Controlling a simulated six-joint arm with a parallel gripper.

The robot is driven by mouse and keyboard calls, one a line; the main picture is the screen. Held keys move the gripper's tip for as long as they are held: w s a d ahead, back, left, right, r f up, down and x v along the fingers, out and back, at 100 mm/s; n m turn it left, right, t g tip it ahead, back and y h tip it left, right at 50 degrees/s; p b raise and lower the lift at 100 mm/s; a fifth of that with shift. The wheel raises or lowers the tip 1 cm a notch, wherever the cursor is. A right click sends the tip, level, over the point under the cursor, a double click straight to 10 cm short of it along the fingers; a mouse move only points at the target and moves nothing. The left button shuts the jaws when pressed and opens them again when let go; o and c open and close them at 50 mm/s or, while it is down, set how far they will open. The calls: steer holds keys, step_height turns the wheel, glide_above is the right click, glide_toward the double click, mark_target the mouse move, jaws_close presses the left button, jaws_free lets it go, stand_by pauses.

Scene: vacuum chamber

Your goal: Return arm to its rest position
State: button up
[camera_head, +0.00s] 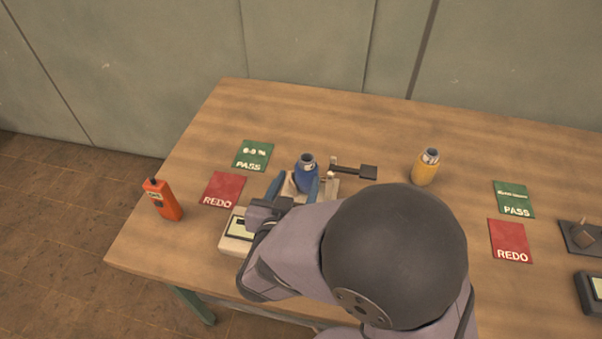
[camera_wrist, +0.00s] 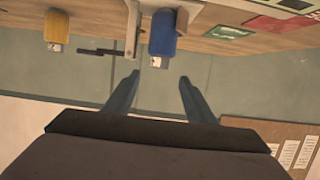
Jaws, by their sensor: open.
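My gripper (camera_head: 294,184) is open, its two blue-grey fingers near the blue bottle (camera_head: 307,167) at the left part of the table. In the wrist view, which appears upside down, the open fingers (camera_wrist: 159,76) are spread apart with nothing between them. The blue bottle (camera_wrist: 162,35) shows beyond the fingertips there. In the head view it stands upright by a pale instrument (camera_head: 237,233) with a small screen. My arm hides part of that instrument and the bottle's lower end. Whether a finger touches the bottle cannot be told.
A yellow bottle (camera_head: 426,167) stands to the right. Green PASS cards (camera_head: 253,154) (camera_head: 514,199) and red REDO cards (camera_head: 222,189) (camera_head: 510,241) lie on the wooden table (camera_head: 300,115). An orange handheld device (camera_head: 162,200) is at the left edge. Dark devices (camera_head: 582,238) stand far right.

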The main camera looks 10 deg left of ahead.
steer(key=shift+s+r, duration=0.2)
steer(key=shift+s, duration=0.35)
